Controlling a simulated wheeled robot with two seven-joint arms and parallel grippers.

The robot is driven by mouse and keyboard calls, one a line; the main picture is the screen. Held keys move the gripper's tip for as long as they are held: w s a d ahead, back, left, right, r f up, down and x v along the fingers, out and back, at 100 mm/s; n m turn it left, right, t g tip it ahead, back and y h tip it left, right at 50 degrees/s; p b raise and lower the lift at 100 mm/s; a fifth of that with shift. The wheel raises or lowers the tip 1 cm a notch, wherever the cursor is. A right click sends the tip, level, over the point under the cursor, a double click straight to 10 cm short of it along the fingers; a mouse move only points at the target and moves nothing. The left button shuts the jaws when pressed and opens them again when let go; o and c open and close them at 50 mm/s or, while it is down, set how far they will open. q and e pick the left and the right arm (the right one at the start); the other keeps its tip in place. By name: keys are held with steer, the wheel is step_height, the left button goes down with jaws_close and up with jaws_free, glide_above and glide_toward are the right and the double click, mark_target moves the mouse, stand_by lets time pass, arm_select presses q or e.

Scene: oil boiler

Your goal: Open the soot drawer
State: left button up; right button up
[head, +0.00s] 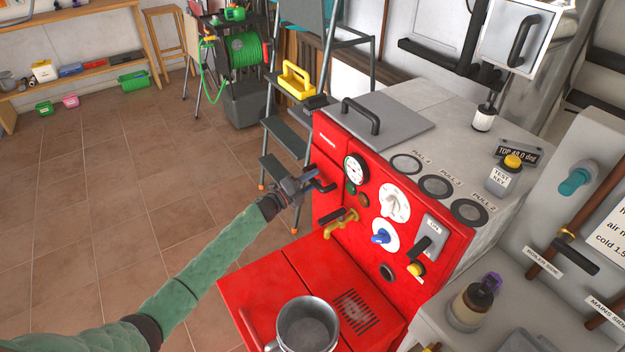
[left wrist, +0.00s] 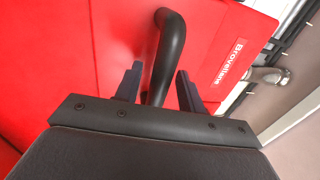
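The red boiler front has an upper-left panel (head: 327,150) with a black bar handle (head: 326,187). No label in view names the soot drawer. My left gripper (head: 308,181) is at this handle. In the left wrist view the left gripper (left wrist: 160,88) is open, with its two fingers apart on either side of the black handle (left wrist: 171,42). Both fingers appear clear of the bar. The red panel (left wrist: 110,45) behind it looks flush with the front. My right gripper is not in view.
A lower red housing (head: 270,285) juts out below, with a metal pot (head: 307,325) on top. A brass tap (head: 340,224), gauge (head: 356,169) and dials sit right of the handle. A stepladder (head: 285,135) stands behind. Tiled floor (head: 110,200) is free at left.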

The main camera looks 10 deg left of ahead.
arm_select(q)
steer(key=shift+c, duration=0.2)
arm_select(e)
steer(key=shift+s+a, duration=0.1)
